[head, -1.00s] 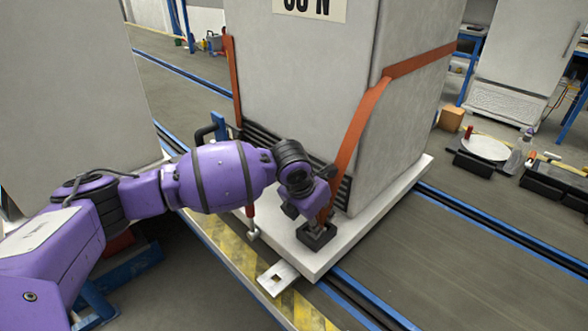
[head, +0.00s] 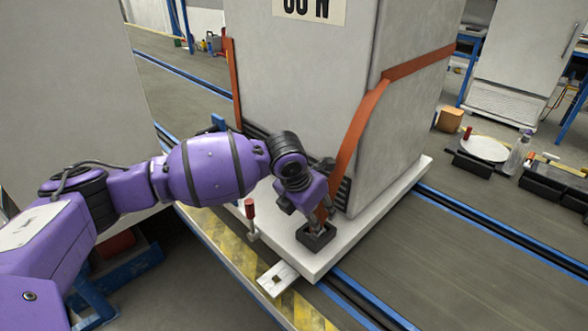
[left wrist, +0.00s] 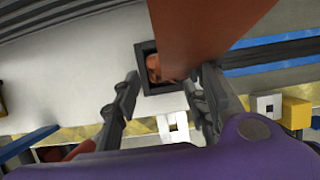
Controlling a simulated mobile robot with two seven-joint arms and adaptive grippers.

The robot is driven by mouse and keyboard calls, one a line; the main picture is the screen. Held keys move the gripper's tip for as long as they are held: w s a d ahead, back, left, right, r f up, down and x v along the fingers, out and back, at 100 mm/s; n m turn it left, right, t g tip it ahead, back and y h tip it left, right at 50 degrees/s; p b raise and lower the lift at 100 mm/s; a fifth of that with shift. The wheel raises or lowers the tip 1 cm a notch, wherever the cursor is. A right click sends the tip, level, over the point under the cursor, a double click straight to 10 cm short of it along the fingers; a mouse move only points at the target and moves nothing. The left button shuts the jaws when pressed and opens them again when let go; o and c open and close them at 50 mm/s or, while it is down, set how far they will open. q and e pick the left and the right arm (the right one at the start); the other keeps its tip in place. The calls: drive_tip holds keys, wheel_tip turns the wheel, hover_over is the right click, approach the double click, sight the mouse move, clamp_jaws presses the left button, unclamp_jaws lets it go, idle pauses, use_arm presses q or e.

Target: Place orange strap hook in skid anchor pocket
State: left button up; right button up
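The orange strap (head: 361,124) runs down the front of the tall grey cabinet to the skid's near corner. Its lower end and hook (left wrist: 154,66) show inside the black square skid anchor pocket (left wrist: 149,87) in the left wrist view; how deep the hook sits is unclear. The pocket also shows in the head view (head: 316,240). My left gripper (left wrist: 162,92) is open just above the pocket, its fingers apart on either side, neither visibly clamping the strap. In the head view the left gripper (head: 318,216) partly covers the strap end. My right gripper is not in view.
The white skid (head: 355,231) bears the cabinet (head: 300,85). A red-handled lever (head: 250,212) stands at its near left edge, beside a white plate (head: 277,279) on a yellow-black striped edge. Blue-edged floor tracks (head: 480,225) run to the right.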

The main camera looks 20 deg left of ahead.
use_arm(q)
drive_tip(key=p+v, duration=0.1)
drive_tip(key=v, duration=0.8)
